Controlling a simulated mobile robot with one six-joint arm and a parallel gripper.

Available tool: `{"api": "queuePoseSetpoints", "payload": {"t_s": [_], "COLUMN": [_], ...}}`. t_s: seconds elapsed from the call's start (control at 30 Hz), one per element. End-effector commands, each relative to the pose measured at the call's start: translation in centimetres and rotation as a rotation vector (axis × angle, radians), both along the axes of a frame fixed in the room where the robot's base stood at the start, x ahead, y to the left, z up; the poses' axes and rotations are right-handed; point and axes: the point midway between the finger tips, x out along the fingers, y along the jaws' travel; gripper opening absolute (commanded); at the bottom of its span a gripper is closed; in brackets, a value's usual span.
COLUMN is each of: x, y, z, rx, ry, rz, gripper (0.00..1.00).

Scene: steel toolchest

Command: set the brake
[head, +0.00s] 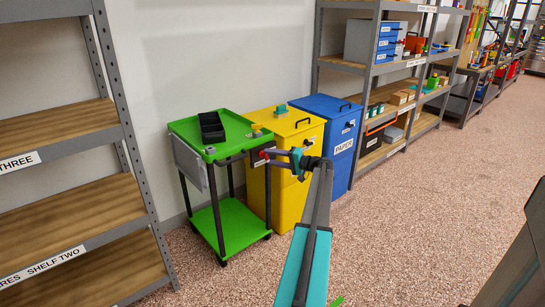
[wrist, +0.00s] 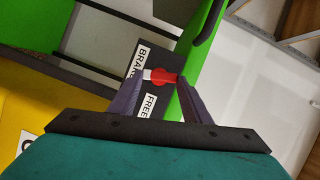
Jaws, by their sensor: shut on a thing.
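A green cart (head: 232,219) stands at the left, beside the yellow bin. A small red knob (head: 264,153) shows at its right side in the head view. In the wrist view the red knob (wrist: 162,76) sits on a dark plate with a white BRAKE label (wrist: 139,61) and a white FREE label (wrist: 149,106). My gripper (wrist: 163,79) is shut on the red knob, one finger on each side. In the head view my gripper (head: 270,155) reaches the cart's side. The lever's shaft is mostly hidden, so its exact setting is unclear.
A black tray (head: 211,127) lies on the cart's top. A yellow bin (head: 285,197) and a blue PAPER bin (head: 341,170) stand close to the cart's right. A steel shelf (head: 65,215) stands at the left. The speckled floor (head: 420,235) is clear at the right.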

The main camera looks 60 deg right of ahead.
Motion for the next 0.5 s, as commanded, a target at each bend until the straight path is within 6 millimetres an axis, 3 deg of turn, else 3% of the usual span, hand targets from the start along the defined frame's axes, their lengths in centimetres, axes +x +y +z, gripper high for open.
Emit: {"api": "queuePoseSetpoints", "payload": {"t_s": [0.5], "x": [-0.08], "y": [-0.17], "z": [-0.40], "rx": [0.242], "ry": [-0.081], "rz": [-0.004], "gripper": [0.21]}}
